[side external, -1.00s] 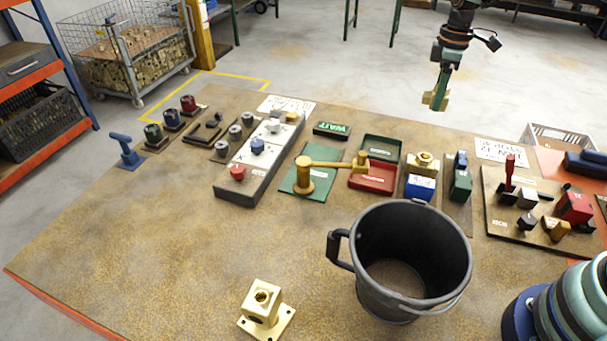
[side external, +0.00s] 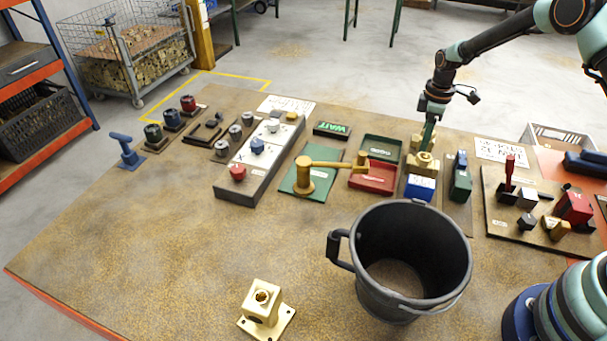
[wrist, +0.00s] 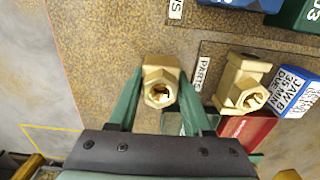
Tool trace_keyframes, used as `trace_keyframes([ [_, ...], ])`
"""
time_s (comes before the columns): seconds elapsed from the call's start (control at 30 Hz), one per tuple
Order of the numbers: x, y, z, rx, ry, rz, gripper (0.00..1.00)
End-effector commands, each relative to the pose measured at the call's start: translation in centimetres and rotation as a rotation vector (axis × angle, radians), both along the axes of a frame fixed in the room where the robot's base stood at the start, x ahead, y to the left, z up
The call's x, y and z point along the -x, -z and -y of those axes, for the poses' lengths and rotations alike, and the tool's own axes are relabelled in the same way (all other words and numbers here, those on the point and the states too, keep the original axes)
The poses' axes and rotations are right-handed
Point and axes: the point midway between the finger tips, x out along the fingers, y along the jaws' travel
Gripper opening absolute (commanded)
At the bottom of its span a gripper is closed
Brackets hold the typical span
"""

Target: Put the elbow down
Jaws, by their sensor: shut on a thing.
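A brass elbow (wrist: 160,82) is between the two green fingers of my gripper (wrist: 161,98) in the wrist view, its threaded opening facing the camera. In the side view my gripper (side external: 427,137) points down, and the held elbow (side external: 414,143) shows partly behind a second brass elbow (side external: 424,163). That second elbow also shows in the wrist view (wrist: 240,84), to the right of the held one, on the board marked PARTS (wrist: 203,75). The two elbows look apart in the wrist view. I cannot tell whether the held one touches the bench.
A blue box (side external: 420,187) stands just in front of the second elbow. Red (side external: 373,178) and green (side external: 382,148) trays lie to the left, a green block (side external: 461,184) to the right. A black bucket (side external: 340,250) and a flanged brass block (side external: 262,310) stand nearer. The front-left bench is clear.

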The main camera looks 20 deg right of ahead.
Motion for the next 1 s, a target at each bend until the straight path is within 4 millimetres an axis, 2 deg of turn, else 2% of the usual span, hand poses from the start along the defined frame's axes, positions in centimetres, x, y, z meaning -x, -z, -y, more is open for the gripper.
trace_keyframes([
  [0.3, -0.1, 0.1, 0.0, 0.001, 0.0, 0.004, 0.0],
  [0.33, 0.0, 0.2, 0.0, 0.0, 0.0, 0.0, 0.54],
  [0.4, 0.0, 0.2, 0.0, 0.001, 0.0, 0.001, 0.8],
  [0.77, 0.0, 0.0, 0.0, 0.0, 0.0, 0.001, 0.8],
  [0.87, -0.1, -0.9, 0.0, 0.001, 0.0, 0.004, 0.8],
  [1.0, -0.1, -3.2, 0.0, 0.001, 0.0, 0.004, 0.8],
])
